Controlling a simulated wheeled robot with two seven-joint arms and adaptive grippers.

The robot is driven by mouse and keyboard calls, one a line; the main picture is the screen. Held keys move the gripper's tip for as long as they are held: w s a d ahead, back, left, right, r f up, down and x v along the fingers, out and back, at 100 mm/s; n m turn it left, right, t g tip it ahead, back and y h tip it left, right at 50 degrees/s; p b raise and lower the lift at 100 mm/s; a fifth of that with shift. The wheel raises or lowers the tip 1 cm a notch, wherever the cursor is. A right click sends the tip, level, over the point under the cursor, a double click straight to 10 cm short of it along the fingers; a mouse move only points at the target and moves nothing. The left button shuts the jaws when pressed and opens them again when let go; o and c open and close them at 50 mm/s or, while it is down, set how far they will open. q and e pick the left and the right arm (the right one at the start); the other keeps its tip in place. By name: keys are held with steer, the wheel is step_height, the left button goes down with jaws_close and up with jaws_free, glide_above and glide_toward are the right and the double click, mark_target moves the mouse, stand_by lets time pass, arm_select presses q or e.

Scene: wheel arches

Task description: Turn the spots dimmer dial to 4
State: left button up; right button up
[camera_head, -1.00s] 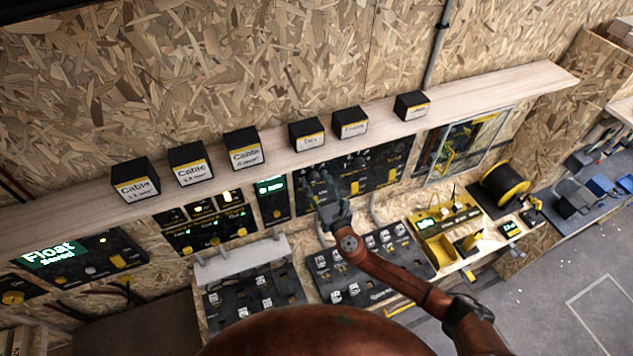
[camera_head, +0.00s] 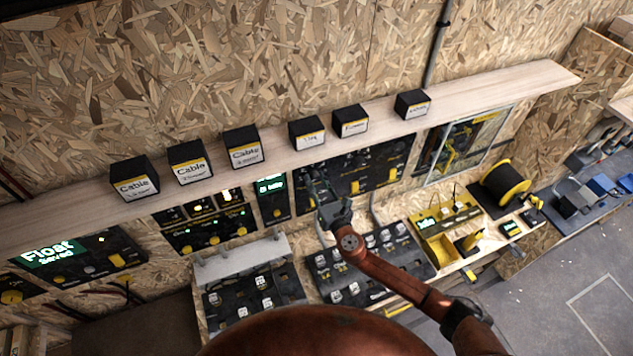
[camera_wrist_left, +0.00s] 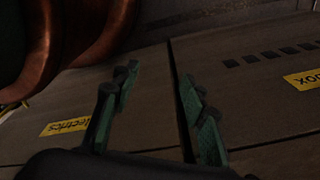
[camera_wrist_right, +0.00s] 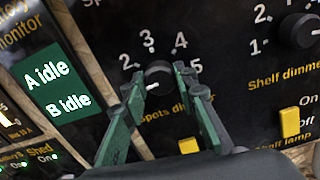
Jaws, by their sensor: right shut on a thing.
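The spots dimmer dial (camera_wrist_right: 159,74) is a round black knob on a black panel, with 2, 3, 4 and 5 printed around it. A white mark shows at its lower left; the spot for 1 is hidden by a finger. My right gripper (camera_wrist_right: 161,82) is shut on the dial, one green finger at each side. In the head view my right gripper (camera_head: 318,180) is at the left part of the panel (camera_head: 350,160) and hides the dial. My left gripper (camera_wrist_left: 158,92) is open and empty near brown boxes; it is outside the head view.
A yellow switch (camera_wrist_right: 188,145) sits just below the dial, partly by the right finger. The shelf dimmer knob (camera_wrist_right: 300,30) is to the right. A green "A idle, B idle" screen (camera_wrist_right: 56,88) is on the left. A wooden shelf (camera_head: 280,140) with black boxes runs above the panels.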

steer(key=m+b, duration=0.1)
steer(key=m, duration=0.2)
steer(key=shift+f+b, duration=0.15)
steer(key=shift+b, duration=0.2)
steer(key=m+b, duration=0.1)
steer(key=m, duration=0.3)
steer(key=m+b, duration=0.1)
steer(key=m, duration=0.2)
steer(key=shift+m, duration=0.3)
steer(key=m, duration=0.3)
steer(key=shift+m, duration=0.3)
steer(key=m, duration=0.3)
steer(key=shift+m, duration=0.3)
steer(key=m, duration=0.3)
steer(key=shift+r+m, duration=0.2)
steer(key=shift+m, duration=0.2)
steer(key=m+p, duration=0.1)
steer(key=m, duration=0.2)
steer(key=shift+m+p, duration=0.7)
steer(key=shift+m, duration=1.3)
steer(key=shift+f, duration=0.1)
